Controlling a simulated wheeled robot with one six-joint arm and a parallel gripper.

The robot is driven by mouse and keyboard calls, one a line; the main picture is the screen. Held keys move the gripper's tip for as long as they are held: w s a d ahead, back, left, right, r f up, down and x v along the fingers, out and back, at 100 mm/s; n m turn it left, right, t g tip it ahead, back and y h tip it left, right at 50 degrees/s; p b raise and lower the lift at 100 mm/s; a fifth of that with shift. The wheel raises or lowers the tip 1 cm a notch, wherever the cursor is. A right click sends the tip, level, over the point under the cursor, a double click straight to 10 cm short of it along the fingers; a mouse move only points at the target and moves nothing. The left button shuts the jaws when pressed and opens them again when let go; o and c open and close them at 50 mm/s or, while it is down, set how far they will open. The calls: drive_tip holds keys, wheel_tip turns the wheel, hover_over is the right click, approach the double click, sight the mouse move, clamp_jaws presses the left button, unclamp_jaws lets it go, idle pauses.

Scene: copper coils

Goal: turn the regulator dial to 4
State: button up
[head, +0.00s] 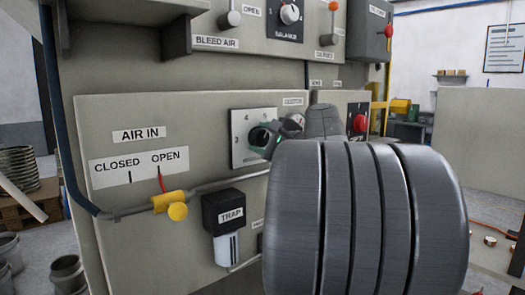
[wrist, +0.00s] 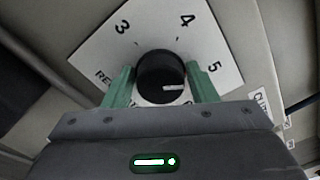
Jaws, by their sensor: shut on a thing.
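The regulator dial is a black round knob (wrist: 158,70) on a white plate (wrist: 205,45) marked 3, 4 and 5 in the wrist view. A short white mark on the knob's face lies toward its right side, on the side of the 5 rather than the 4. My gripper (wrist: 161,86) has a green finger on each side of the knob and is shut on it. In the head view the knob (head: 258,137) shows on its plate (head: 240,119), with my gripper (head: 268,142) at its right. My arm hides the plate's right part.
Left of the dial is a yellow air valve handle (head: 168,202) under an OPEN/CLOSED label. A black trap (head: 224,209) hangs below the dial. A red knob (head: 360,122) sits right, behind my wrist. The balance dial (head: 290,14) is above.

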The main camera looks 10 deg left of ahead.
drive_tip(key=n+b, duration=0.3)
drive_tip(key=f+n+b, duration=0.1)
drive_tip(key=n+b, duration=0.6)
drive_tip(key=shift+r+n+b, duration=0.15)
drive_tip(key=shift+n+b, duration=0.35)
drive_tip(key=shift+n, duration=0.4)
drive_tip(key=o, duration=0.9)
drive_tip(key=shift+o, duration=0.2)
drive_tip(key=v, duration=1.3)
drive_tip(key=shift+s+d, duration=0.25)
drive_tip(key=shift+d, duration=0.05)
